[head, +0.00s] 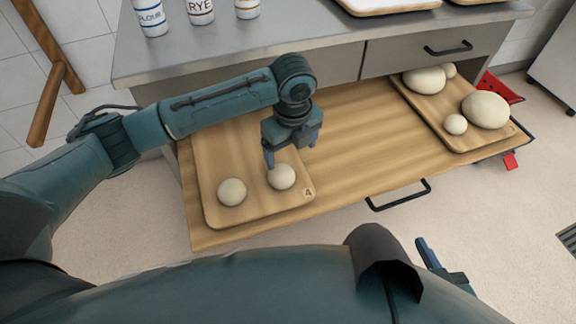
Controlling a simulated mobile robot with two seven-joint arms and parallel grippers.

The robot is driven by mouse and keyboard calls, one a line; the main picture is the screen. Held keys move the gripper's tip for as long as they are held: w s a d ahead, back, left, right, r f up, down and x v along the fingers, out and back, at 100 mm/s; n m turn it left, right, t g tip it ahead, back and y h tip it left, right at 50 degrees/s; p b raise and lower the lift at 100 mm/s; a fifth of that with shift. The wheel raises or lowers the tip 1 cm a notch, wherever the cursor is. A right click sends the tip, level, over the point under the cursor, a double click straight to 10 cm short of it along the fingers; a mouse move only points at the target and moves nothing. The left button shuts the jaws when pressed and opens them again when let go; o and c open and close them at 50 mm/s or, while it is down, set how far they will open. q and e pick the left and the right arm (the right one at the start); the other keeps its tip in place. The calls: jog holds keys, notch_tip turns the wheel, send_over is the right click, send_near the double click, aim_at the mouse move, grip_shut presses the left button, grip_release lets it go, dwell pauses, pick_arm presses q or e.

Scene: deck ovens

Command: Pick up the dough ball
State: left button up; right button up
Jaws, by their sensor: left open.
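My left gripper (291,154) is open, pointing down just above and behind the right ball. One finger overlaps that ball's upper left edge in the picture; I cannot tell whether it touches. Nothing shows between the fingers. My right gripper (440,262) is low at the right, partly hidden by my own body and away from the boards; its opening is unclear.
The boards rest on a pulled-out wooden shelf (350,150) with a black handle (399,195). The right board (428,108) holds several dough pieces of different sizes. A steel counter (300,35) with labelled canisters (200,10) stands behind. The shelf's middle is clear.

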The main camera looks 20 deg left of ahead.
aim_at(282, 171)
pick_arm(q)
jog(key=shift+m+y, duration=0.3)
jog(key=f, duration=0.2)
jog(key=w+a+f+b, duration=0.1)
jog(key=f, duration=0.1)
jog(key=a+f+b, duration=0.1)
jog(key=f, duration=0.2)
jog(key=shift+w+f, duration=0.1)
jog(key=shift+w, duration=0.2)
jog(key=f, duration=0.1)
jog(key=f+b, duration=0.1)
jog(key=f, duration=0.1)
jog(key=f+b, duration=0.1)
jog(key=f, duration=0.1)
jog(key=shift+a, duration=0.4)
jog(key=shift+f, duration=0.1)
jog(key=c, duration=1)
pick_arm(e)
jog(key=shift+n, duration=0.8)
jog(key=f, duration=0.1)
jog(key=w+a+f, duration=0.1)
jog(key=f, duration=0.2)
jog(key=shift+w+a+f, duration=0.2)
jog(key=shift+w+a, duration=0.05)
